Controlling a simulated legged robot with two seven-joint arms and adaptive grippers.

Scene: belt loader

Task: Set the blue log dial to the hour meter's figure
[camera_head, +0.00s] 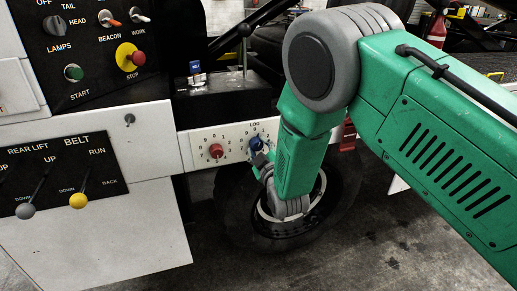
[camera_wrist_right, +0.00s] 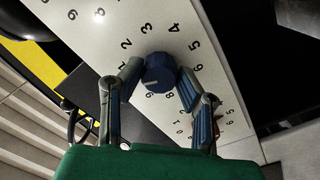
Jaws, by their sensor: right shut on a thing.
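The blue log dial (camera_head: 257,143) sits at the right of a white panel (camera_head: 203,137), under the word LOG, ringed by figures. My right gripper (camera_head: 264,160) reaches it from the right and partly covers it. In the right wrist view, the blue dial (camera_wrist_right: 159,70) stands between the two fingertips (camera_wrist_right: 160,76), which are shut on its sides. A pale mark shows on its face toward the lower left; I cannot tell exactly which figure it meets. I cannot make out the hour meter in either view. My left gripper is not in view.
A red dial (camera_head: 216,151) with its own figures is left of the blue one. Belt levers with a grey knob (camera_head: 26,211) and a yellow knob (camera_head: 79,201) stand further left. A red stop button (camera_head: 135,58) is above. A wheel (camera_head: 235,205) is below the panel.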

